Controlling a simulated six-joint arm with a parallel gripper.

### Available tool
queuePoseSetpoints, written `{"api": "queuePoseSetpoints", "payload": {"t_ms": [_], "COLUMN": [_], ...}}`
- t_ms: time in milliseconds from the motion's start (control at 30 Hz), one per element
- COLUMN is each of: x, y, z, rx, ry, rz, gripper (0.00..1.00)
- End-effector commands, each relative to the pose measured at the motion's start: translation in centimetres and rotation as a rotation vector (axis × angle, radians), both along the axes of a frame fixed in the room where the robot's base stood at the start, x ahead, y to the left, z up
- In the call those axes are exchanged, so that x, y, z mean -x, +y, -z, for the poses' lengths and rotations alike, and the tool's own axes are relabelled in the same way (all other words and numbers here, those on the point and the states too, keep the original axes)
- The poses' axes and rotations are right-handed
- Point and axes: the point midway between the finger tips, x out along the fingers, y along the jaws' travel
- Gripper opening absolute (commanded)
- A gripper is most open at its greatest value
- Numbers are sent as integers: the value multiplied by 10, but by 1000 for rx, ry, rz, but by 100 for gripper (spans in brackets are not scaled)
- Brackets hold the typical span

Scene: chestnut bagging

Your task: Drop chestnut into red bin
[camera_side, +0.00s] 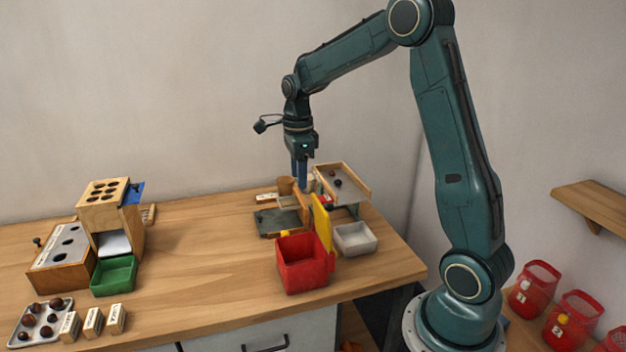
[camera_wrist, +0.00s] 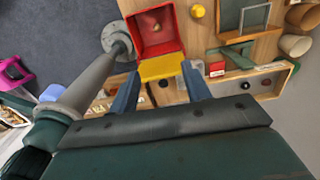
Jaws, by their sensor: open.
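The red bin (camera_side: 301,270) stands open near the front edge of the table in the side view. It also shows in the wrist view (camera_wrist: 143,47), where a small dark spot lies inside; I cannot tell whether it is a chestnut. A yellow panel (camera_side: 321,224) stands upright at the bin's back right side. My gripper (camera_side: 301,184) is open, pointing down behind the bin and above the table fixtures. In the wrist view its blue fingers (camera_wrist: 159,72) are spread, with no chestnut visibly held. Dark chestnuts (camera_side: 337,183) lie in the wooden-rimmed tray (camera_side: 358,187) beside it.
A white bin (camera_side: 355,239) stands right of the red bin. A dark tray (camera_side: 275,223) lies behind it. At left are a wooden box with holes (camera_side: 104,189), a green bin (camera_side: 114,276) and a metal tray of several chestnuts (camera_side: 22,337). The table middle is clear.

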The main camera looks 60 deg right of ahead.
Motion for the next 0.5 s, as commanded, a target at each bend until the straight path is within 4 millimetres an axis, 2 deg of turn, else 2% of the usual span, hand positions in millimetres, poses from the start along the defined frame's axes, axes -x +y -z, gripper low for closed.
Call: {"api": "queuePoseSetpoints", "payload": {"t_ms": [200,500], "x": [0,0], "y": [0,0], "z": [-16,-18], "rx": [0,0], "ry": [0,0], "rz": [0,0], "gripper": [48,48]}}
